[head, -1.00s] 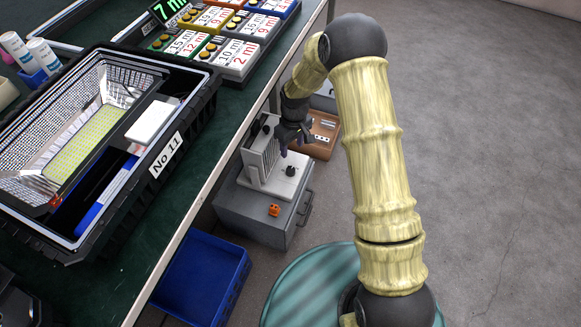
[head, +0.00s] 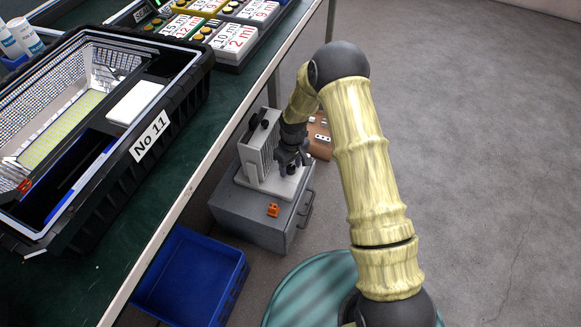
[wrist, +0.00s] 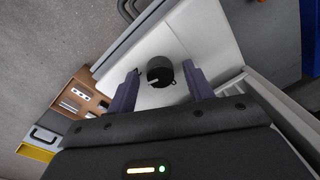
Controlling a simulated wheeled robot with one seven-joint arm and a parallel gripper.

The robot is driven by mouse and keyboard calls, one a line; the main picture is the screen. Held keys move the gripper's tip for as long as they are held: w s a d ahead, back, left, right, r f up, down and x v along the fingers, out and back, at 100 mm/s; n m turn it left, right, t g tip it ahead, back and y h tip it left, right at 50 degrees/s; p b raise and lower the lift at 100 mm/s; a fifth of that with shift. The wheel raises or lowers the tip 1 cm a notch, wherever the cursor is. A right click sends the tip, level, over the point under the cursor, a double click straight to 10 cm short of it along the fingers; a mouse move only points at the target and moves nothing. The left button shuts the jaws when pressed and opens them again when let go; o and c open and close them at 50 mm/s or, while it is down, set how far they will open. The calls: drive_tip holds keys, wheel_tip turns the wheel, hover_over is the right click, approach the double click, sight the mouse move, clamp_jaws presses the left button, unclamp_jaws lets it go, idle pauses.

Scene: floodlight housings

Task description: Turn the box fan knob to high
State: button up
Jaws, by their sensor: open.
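The box fan (head: 262,155) is a pale grey louvred unit on a white base, standing on a grey metal cabinet (head: 250,212) below the bench. Its knob (wrist: 160,73) is black and round with a light pointer mark, on the white base. My gripper (head: 290,168) is over the base and hides most of the knob in the head view. In the wrist view my gripper (wrist: 158,88) is open, with one dark finger on each side of the knob and a gap to both. The knob is not gripped. I cannot read any setting marks.
An orange part (head: 273,210) lies on the cabinet top near the base. A blue bin (head: 192,275) stands on the floor at the front left. A brown box (head: 320,140) is behind my gripper. The green bench (head: 190,130) edge runs along the left. The floor at right is clear.

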sight(292, 166)
drive_tip(key=c, duration=1)
drive_tip(key=shift+r+m+p, duration=0.25)
drive_tip(key=shift+m+p, duration=0.55)
drive_tip(key=shift+p, duration=0.35)
drive_tip(key=shift+f+m+p, duration=0.2)
drive_tip(key=shift+m+p, duration=0.3)
drive_tip(key=shift+m, duration=0.2)
drive_tip(key=o, duration=1)
wheel_tip(292, 166, up, 12)
drive_tip(key=p, duration=0.4)
drive_tip(key=shift+w+d, duration=0.15)
drive_tip(key=shift+d, duration=0.15)
